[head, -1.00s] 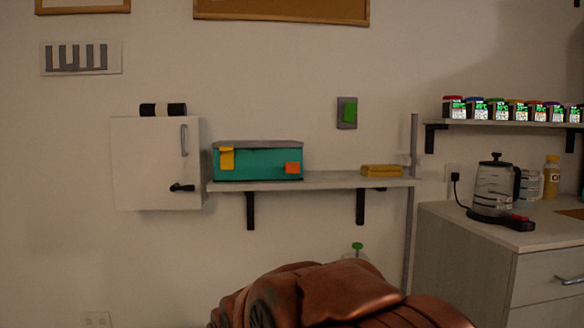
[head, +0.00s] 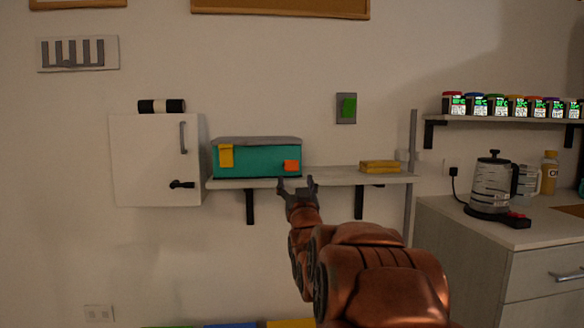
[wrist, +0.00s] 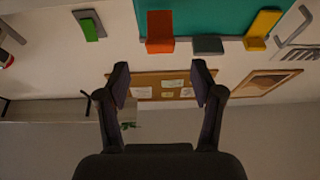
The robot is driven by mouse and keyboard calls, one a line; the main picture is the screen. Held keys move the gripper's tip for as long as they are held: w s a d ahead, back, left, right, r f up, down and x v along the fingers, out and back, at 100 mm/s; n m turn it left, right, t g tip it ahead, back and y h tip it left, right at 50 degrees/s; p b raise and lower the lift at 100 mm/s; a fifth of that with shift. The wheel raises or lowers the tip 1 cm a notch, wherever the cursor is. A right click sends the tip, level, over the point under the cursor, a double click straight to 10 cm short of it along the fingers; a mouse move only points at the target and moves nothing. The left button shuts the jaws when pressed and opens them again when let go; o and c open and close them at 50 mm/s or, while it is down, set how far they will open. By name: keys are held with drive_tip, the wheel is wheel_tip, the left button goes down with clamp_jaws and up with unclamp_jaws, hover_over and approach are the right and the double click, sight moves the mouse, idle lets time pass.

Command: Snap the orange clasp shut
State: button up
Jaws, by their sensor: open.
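The teal box (head: 255,160) with a grey lid (head: 258,141) sits on the wall shelf. Its orange clasp (head: 291,166) is on the front at the right, and a yellow clasp (head: 226,156) is at the left. In the wrist view, which looks upside down, the orange clasp (wrist: 160,30) is beyond the fingertips, with part of it jutting from the box front. My gripper (head: 298,183) is open and empty, just below the orange clasp in the head view. Both fingers are spread in the wrist view (wrist: 160,75), apart from the clasp.
The grey-white shelf (head: 340,177) holds a yellow block (head: 380,167) at right. A white cabinet (head: 150,160) with a black handle hangs at left. A green switch (head: 348,108) is on the wall above. A kettle (head: 490,185) stands on the right counter, below a shelf of several spice jars.

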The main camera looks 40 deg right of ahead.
sight(292, 169)
drive_tip(key=shift+b+x, duration=0.35)
drive_tip(key=shift+x, duration=2.3)
drive_tip(key=shift+w+d+r+b, duration=0.2)
drive_tip(key=shift+w+d+b, duration=0.15)
drive_tip(key=shift+w, duration=0.2)
drive_tip(key=shift+w+d+r, duration=0.25)
drive_tip(key=shift+w+r, duration=0.1)
drive_tip(key=shift+c, duration=0.2)
clamp_jaws()
